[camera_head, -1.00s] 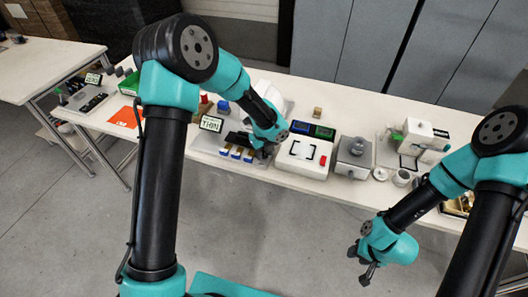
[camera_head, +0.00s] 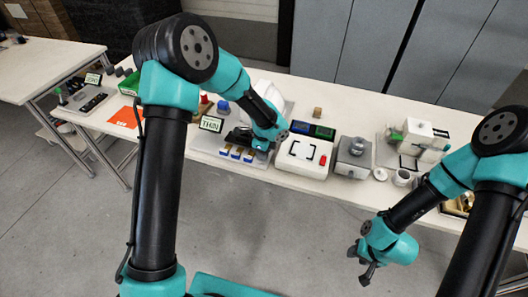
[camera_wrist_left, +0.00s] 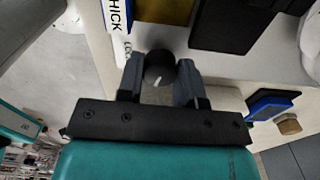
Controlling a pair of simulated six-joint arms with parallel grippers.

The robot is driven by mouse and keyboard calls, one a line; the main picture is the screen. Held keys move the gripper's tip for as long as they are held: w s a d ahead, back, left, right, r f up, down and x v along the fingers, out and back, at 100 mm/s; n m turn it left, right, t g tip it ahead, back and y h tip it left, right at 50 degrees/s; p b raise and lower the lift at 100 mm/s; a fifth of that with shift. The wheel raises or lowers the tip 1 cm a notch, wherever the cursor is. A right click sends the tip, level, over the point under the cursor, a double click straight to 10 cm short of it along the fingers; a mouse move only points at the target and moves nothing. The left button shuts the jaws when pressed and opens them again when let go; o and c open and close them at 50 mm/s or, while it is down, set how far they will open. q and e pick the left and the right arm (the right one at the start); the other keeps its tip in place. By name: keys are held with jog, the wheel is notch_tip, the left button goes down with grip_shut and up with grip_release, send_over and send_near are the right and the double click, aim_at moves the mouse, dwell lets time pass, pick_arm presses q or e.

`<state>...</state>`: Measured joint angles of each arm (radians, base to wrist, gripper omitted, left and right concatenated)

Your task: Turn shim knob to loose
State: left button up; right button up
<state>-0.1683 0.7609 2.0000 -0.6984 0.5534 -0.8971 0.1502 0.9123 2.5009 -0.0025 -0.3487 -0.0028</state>
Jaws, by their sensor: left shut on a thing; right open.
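The black round shim knob (camera_wrist_left: 159,69) with a white pointer mark sits between the two fingers of my left gripper (camera_wrist_left: 160,78) in the left wrist view. The fingers are shut on its sides. A partly hidden "LOO..." label (camera_wrist_left: 126,48) is printed beside the knob, near a white "THICK" label (camera_wrist_left: 117,14). In the head view my left gripper (camera_head: 262,156) is low at the right end of the grey fixture (camera_head: 204,145), and the knob is hidden there. My right gripper (camera_head: 364,264) is open and empty, in front of the table.
A "THIN" sign (camera_head: 211,124) stands on the fixture, with blue-and-yellow blocks (camera_head: 236,153) along its front. A white box with a red button (camera_head: 304,155) and a grey machine (camera_head: 353,157) stand to the right. Free floor lies in front of the table.

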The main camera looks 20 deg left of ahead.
pick_arm(q)
jog(key=shift+n, duration=1.1)
jog(key=o, duration=0.9)
notch_tip(320, 180, up, 18)
jog(key=shift+f, duration=0.25)
